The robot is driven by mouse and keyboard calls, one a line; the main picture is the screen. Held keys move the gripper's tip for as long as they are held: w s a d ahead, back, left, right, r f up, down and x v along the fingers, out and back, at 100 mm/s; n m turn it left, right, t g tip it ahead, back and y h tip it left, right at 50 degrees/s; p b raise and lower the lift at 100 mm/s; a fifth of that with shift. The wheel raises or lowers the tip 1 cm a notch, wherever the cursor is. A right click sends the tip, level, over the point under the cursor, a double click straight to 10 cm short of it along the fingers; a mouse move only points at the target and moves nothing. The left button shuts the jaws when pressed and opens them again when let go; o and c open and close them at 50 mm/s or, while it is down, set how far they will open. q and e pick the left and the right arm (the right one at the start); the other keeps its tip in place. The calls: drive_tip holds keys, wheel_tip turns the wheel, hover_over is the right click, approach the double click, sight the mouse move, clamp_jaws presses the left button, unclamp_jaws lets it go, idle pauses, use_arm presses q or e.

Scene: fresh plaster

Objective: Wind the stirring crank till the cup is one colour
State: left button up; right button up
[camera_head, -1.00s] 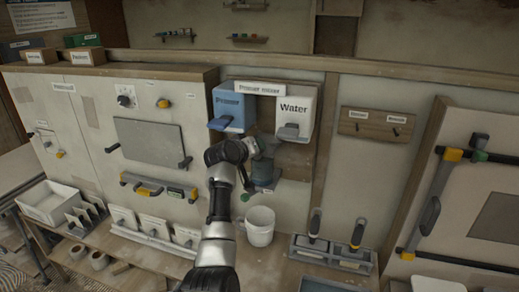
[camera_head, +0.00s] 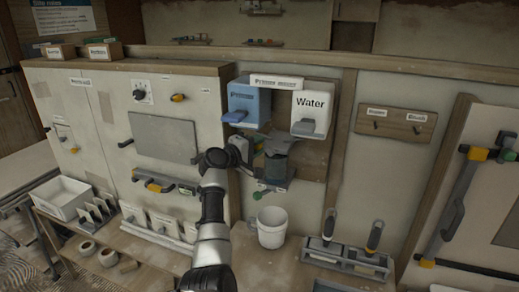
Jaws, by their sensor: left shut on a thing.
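The mixing cup (camera_head: 277,165) hangs on the wall mixer under the blue Primer box (camera_head: 241,103) and the white Water box (camera_head: 311,112). It looks dark grey-green; I cannot tell whether its contents are one colour. My left gripper (camera_head: 240,151) is at the cup's left side, shut on the stirring crank, which its jaws and wrist mostly hide. A green knob (camera_head: 259,195) sits below the cup. A white bucket (camera_head: 271,228) stands on the bench beneath. My right gripper is not in view.
A tray with two upright-handled tools (camera_head: 345,261) stands right of the bucket. A grey panel (camera_head: 164,139) and a yellow-ended level (camera_head: 158,184) are on the wall at left. A long yellow-and-grey tool (camera_head: 458,200) hangs at right.

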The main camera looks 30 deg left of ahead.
use_arm(q)
drive_tip(key=shift+a+f+n+b, duration=0.2)
drive_tip(key=shift+f+n+b, duration=0.25)
drive_tip(key=shift+n, duration=0.25)
drive_tip(key=shift+t, duration=0.3)
drive_tip(key=o, duration=0.9)
drive_tip(key=shift+r, duration=0.1)
drive_tip(key=shift+s, duration=0.1)
drive_tip(key=shift+s+a+f+b, duration=0.1)
drive_tip(key=shift+s+a+b, duration=0.35)
drive_tip(key=shift+s, duration=1.3)
drive_tip(key=shift+s+a+f+b, duration=0.1)
drive_tip(key=shift+s+b, duration=0.55)
drive_tip(key=shift+s, duration=1.15)
drive_tip(key=shift+s+a+b, duration=0.3)
drive_tip(key=shift+s+b, duration=0.25)
drive_tip(key=shift+s, duration=1.2)
